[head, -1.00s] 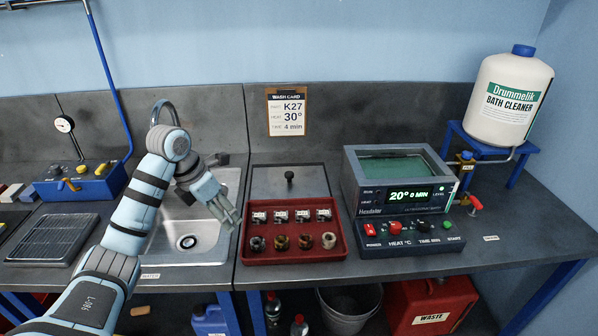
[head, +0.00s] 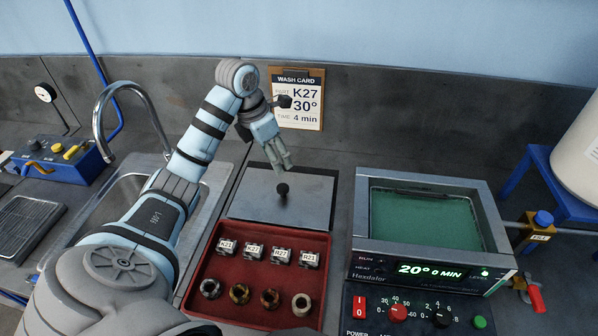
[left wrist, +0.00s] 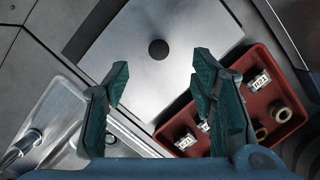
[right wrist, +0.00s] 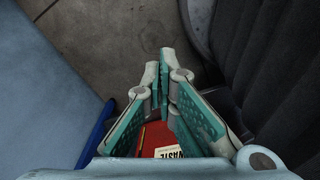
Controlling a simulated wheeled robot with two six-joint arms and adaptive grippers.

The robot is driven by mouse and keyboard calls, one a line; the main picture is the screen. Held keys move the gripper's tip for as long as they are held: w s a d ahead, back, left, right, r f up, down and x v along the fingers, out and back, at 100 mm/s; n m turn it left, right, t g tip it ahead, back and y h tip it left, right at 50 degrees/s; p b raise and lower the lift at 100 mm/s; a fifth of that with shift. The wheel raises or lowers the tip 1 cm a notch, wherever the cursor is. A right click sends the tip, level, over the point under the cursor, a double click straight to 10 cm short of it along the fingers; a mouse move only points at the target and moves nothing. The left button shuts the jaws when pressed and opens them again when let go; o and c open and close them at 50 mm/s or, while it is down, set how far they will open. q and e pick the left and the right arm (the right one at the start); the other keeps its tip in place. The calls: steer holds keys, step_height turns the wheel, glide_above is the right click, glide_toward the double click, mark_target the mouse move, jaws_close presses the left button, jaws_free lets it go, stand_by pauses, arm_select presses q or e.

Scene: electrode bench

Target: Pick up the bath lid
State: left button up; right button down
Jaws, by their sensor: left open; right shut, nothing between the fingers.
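The bath lid (head: 257,203) is a flat grey metal plate with a black knob (head: 283,190), lying on the bench behind the red tray. In the left wrist view the lid (left wrist: 185,50) lies below my open fingers, its knob (left wrist: 158,49) ahead of and between them. My left gripper (head: 282,165) is open and empty, above the lid just behind the knob in the head view; it also shows in the left wrist view (left wrist: 158,75). My right gripper (right wrist: 163,65) is shut and empty, low over the floor, and is not in the head view.
The red tray (head: 213,265) with labelled blocks and metal rings sits in front of the lid. The open bath (head: 425,215) with green liquid stands to the right. The sink (head: 120,205) and its tap (head: 103,125) are left. A waste container (right wrist: 155,136) is below my right gripper.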

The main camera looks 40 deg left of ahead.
arm_select(q)
steer(key=b, duration=0.7)
glide_above(282, 187)
steer(key=s, duration=0.3)
steer(key=f, duration=0.7)
steer(key=shift+s+d+f, duration=0.1)
steer(key=shift+d+f, duration=0.05)
steer(key=shift+d, duration=0.05)
steer(key=w+f, duration=0.2)
steer(key=f, duration=0.1)
steer(key=w+f, duration=0.1)
steer(key=f, duration=0.1)
steer(key=shift+w+a+f+b, duration=0.1)
steer(key=shift+w+b, duration=0.25)
steer(key=shift+f, duration=0.2)
steer(key=shift+s+r, duration=0.15)
steer(key=shift+s, duration=0.15)
steer(key=c, duration=0.3)
steer(key=shift+w, duration=0.1)
jaws_close()
arm_select(e)
step_height(282, 187, down, 9)
steer(key=s, duration=0.2)
steer(key=shift+s, duration=0.2)
